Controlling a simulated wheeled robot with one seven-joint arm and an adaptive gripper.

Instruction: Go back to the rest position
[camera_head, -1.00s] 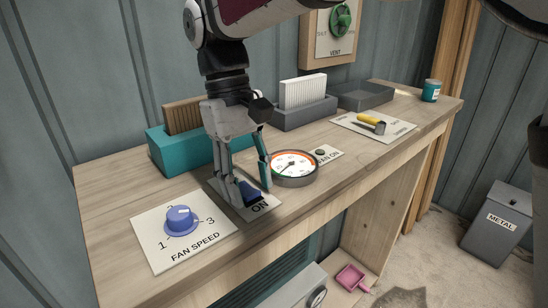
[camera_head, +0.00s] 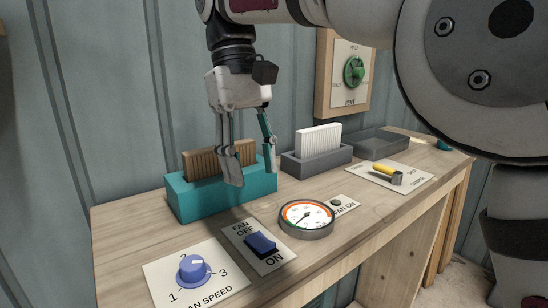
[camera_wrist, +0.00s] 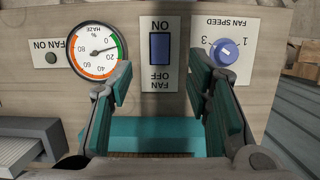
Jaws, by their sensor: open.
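My gripper (camera_head: 253,177) is open and empty. In the head view it hangs above the bench, in front of the teal holder (camera_head: 222,203) with a brown ribbed filter (camera_head: 207,160) in it. In the wrist view the two fingers (camera_wrist: 160,85) are spread apart with nothing between them. The blue fan rocker switch (camera_head: 261,244) on its white plate lies below and nearer the front, apart from the fingers. The switch also shows in the wrist view (camera_wrist: 160,47). My upper arm covers the right of the head view.
A blue fan speed knob (camera_head: 194,269) and a round haze gauge (camera_head: 307,218) sit along the front of the bench. A grey holder with a white filter (camera_head: 318,148), a grey tray (camera_head: 378,143) and a yellow-handled lever (camera_head: 387,172) stand farther right. A green vent knob (camera_head: 354,71) is on the wall.

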